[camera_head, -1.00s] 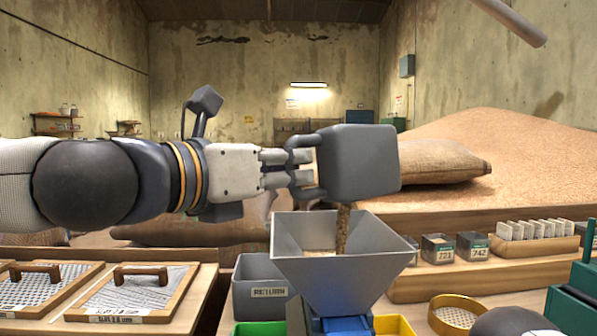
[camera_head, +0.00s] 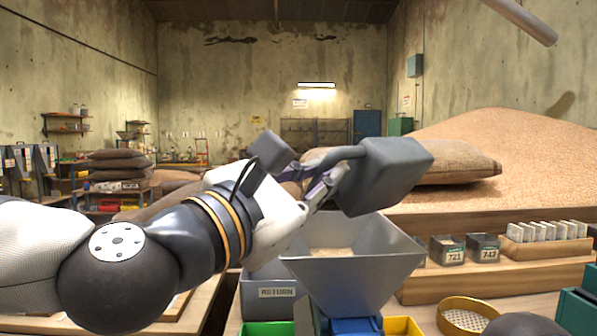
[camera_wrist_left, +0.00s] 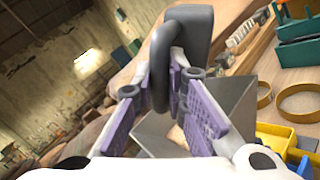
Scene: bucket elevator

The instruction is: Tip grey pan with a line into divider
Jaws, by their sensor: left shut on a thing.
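The grey pan (camera_head: 388,176) is held above the divider, tilted, with its underside and side toward me; its inside and any line on it are hidden. My left gripper (camera_head: 326,186) is shut on the pan's handle, and the wrist view shows the handle (camera_wrist_left: 160,66) between its purple-padded fingers. The divider's grey hopper (camera_head: 352,281) stands open below the pan, with some grain visible inside. No grain stream shows between pan and hopper. My right gripper is not in view.
A grey bin labelled RETURN (camera_head: 268,296) stands left of the hopper. A round sieve (camera_head: 465,318) and small boxes marked 721 (camera_head: 447,250) and 742 (camera_head: 484,247) are to its right. Green (camera_head: 267,328) and yellow (camera_head: 402,326) trays sit below the hopper.

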